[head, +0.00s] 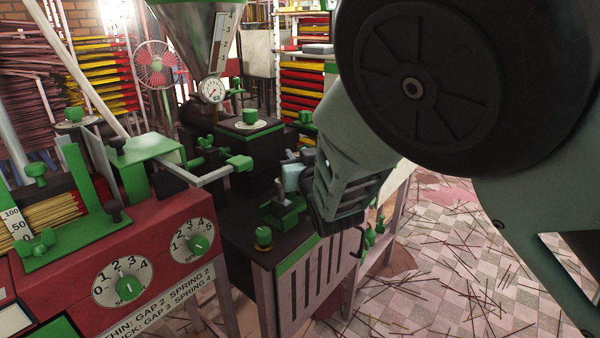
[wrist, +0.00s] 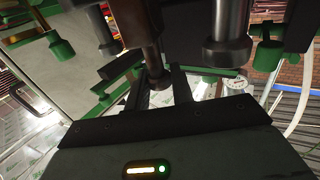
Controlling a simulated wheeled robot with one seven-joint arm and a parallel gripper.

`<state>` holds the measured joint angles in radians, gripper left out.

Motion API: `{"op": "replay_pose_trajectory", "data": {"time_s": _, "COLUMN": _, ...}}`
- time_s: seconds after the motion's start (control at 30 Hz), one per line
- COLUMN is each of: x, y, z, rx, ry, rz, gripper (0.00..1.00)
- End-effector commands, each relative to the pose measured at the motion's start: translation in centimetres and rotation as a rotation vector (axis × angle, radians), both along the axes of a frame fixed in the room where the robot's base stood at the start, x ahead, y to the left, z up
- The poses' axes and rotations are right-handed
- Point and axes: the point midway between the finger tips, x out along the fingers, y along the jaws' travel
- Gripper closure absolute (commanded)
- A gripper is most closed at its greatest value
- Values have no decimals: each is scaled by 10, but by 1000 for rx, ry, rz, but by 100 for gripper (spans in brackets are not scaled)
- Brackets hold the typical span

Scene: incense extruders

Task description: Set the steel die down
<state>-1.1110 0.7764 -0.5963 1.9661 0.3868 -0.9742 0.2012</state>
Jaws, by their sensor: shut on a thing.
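My gripper (wrist: 160,88) is shut on a short steel piece, which I take to be the steel die (wrist: 159,75). In the wrist view the die shows between the two dark fingertips, close to the end of a brownish metal cylinder (wrist: 150,45). I cannot tell whether they touch. In the head view my gripper (head: 303,170) reaches left over the dark machine top (head: 232,218), near a pale block (head: 292,178) and a green holder (head: 286,212). The die cannot be made out clearly there, as my wrist covers part of that area.
A dark block with a green knob (head: 250,117) stands behind the holder, below a hopper with a gauge (head: 212,91). A red panel with dials (head: 125,284) is at left. A green-knobbed post (head: 263,239) stands at the machine's front corner. Sticks litter the floor (head: 455,270).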

Motion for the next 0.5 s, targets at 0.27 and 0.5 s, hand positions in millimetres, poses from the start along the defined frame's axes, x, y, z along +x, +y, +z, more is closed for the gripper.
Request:
{"op": "replay_pose_trajectory", "data": {"time_s": 0.27, "x": -1, "y": 0, "z": -38, "rx": -8, "ry": 8, "rz": 1, "gripper": 100}}
{"op": "replay_pose_trajectory", "data": {"time_s": 0.5, "x": -3, "y": 1, "z": -45, "rx": -13, "ry": 17, "rz": 4, "gripper": 68}}
